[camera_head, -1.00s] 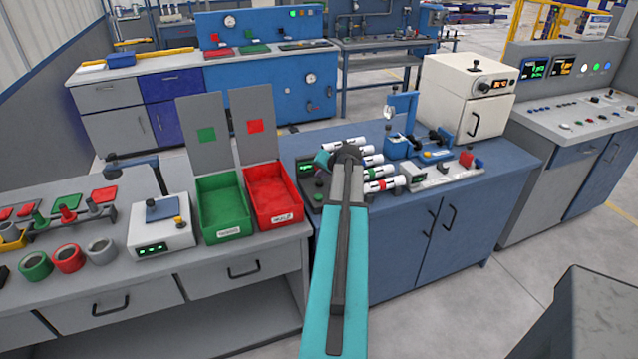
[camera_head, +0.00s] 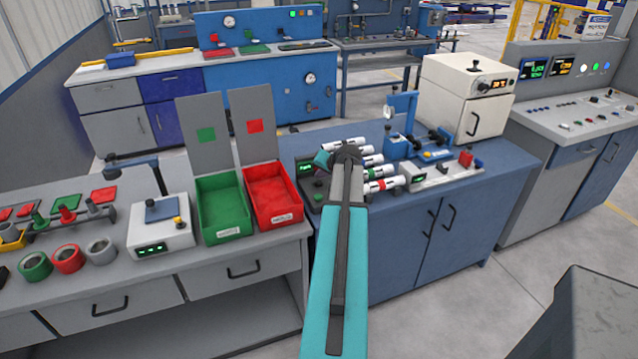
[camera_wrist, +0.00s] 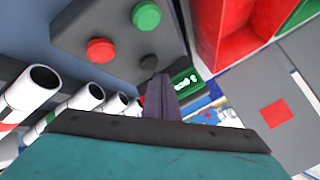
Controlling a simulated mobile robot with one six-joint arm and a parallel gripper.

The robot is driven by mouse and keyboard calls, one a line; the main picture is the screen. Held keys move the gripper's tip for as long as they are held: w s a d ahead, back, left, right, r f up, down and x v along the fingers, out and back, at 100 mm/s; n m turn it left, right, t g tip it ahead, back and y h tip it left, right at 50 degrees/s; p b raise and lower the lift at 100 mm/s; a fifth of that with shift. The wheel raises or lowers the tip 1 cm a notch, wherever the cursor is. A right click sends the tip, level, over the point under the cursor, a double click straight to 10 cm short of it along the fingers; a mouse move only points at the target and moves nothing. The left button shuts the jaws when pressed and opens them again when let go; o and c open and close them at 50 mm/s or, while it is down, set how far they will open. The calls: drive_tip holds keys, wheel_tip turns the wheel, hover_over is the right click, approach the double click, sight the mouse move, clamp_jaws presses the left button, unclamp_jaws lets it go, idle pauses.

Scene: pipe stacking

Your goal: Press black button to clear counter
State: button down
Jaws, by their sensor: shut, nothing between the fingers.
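The black button (camera_wrist: 150,62) sits on a grey control box (camera_wrist: 115,28) in the wrist view, beside a red button (camera_wrist: 100,50) and a green button (camera_wrist: 146,15). My gripper (camera_wrist: 158,82) is shut and empty, its tips right by the black button in the picture. I cannot tell whether they touch it. In the head view the box (camera_head: 303,187) stands on the blue counter (camera_head: 400,212), partly behind my arm, and the black button cannot be made out there. A small green-lit display (camera_wrist: 184,82) shows past the fingertips.
Several white pipes (camera_head: 384,184) with coloured bands lie in a row right of the box. A red bin (camera_head: 272,200) and a green bin (camera_head: 222,215) stand to its left. A blue press stand (camera_head: 401,115) and a cream oven (camera_head: 467,95) are farther right.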

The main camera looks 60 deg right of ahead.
sight(320, 184)
drive_tip(key=shift+f+b, duration=0.75)
drive_tip(key=shift+f, duration=0.15)
idle(1.4)
drive_tip(key=shift+r, duration=0.1)
idle(0.4)
drive_tip(key=shift+r+p, duration=0.4)
drive_tip(key=shift+r, duration=0.4)
drive_tip(key=shift+r, duration=0.15)
drive_tip(key=shift+r+p, duration=1.2)
drive_tip(key=shift+r, duration=1.15)
